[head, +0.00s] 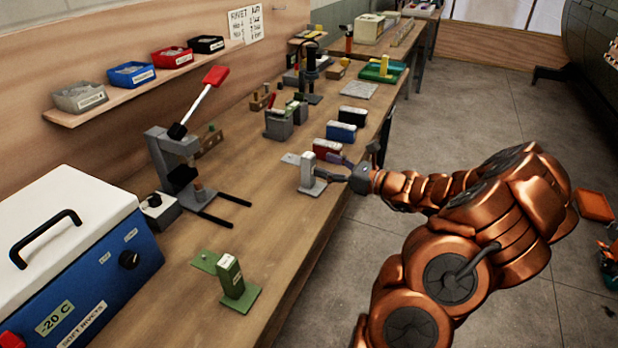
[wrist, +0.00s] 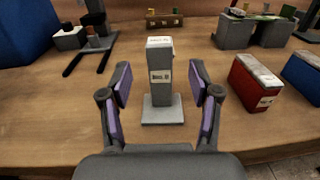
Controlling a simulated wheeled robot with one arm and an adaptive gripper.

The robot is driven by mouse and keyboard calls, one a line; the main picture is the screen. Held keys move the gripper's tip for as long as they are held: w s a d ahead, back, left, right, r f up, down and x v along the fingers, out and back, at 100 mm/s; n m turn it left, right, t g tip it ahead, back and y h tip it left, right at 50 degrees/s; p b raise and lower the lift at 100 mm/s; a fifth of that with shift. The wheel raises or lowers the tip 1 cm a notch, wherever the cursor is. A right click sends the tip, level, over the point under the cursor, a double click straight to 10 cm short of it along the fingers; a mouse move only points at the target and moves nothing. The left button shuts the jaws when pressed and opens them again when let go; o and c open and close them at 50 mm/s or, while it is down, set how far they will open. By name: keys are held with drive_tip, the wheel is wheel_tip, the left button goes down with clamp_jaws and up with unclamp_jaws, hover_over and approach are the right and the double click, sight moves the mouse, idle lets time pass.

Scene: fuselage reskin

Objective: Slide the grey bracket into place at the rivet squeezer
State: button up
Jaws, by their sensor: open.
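The grey bracket (head: 307,171) stands upright on its flat base near the bench's front edge. In the wrist view the bracket (wrist: 160,88) has a white label on its post and stands centred ahead, between my fingers. My gripper (head: 338,170) is open, its purple-padded fingers on either side of the post with visible gaps; the gripper also shows in the wrist view (wrist: 160,95). The rivet squeezer (head: 172,160), grey with a red-tipped lever and two dark rails, stands further along the bench to the left. Its rails (wrist: 92,55) show at upper left in the wrist view.
A green bracket (head: 231,275) stands near the squeezer's rails. A blue-and-white cold box (head: 75,265) fills the near left. Red (head: 325,148) and blue (head: 341,131) boxes stand beyond the grey bracket. Bench top between bracket and squeezer is clear.

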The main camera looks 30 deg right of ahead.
sight(313, 160)
drive_tip(key=p+x, duration=0.1)
drive_tip(key=x, duration=0.3)
drive_tip(key=shift+r, duration=0.2)
drive_tip(key=shift+w+a, duration=0.35)
drive_tip(key=shift+w, duration=0.25)
drive_tip(key=shift+f, duration=0.1)
clamp_jaws()
